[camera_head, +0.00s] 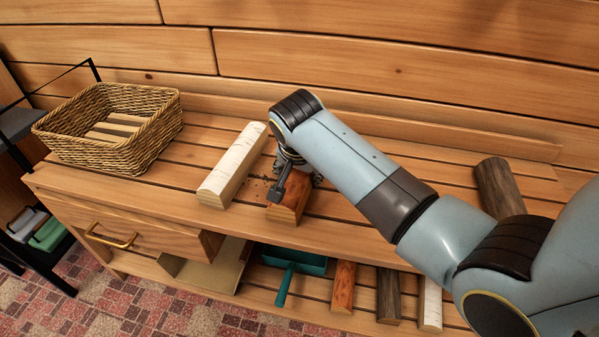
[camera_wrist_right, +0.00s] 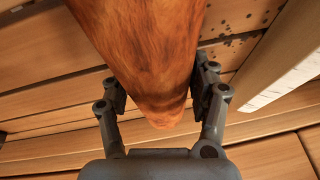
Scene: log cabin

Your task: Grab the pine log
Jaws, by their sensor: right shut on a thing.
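The reddish-orange log, which looks like the pine log (camera_head: 287,212), lies on the slatted bench top with its pale cut end toward the front edge. It fills the upper middle of the right wrist view (camera_wrist_right: 145,50). My right gripper (camera_head: 291,183) is above it and shut on it, with one finger on each side in the right wrist view (camera_wrist_right: 160,92). My right gripper and forearm hide part of the log in the head view. My left gripper is not in view.
A white-barked log (camera_head: 233,165) lies close by on the left. A dark log (camera_head: 499,187) lies at the right. A wicker basket (camera_head: 150,128) stands at the far left. Several logs and a teal dustpan (camera_head: 297,262) are on the lower shelf. Dark crumbs lie beside the held log.

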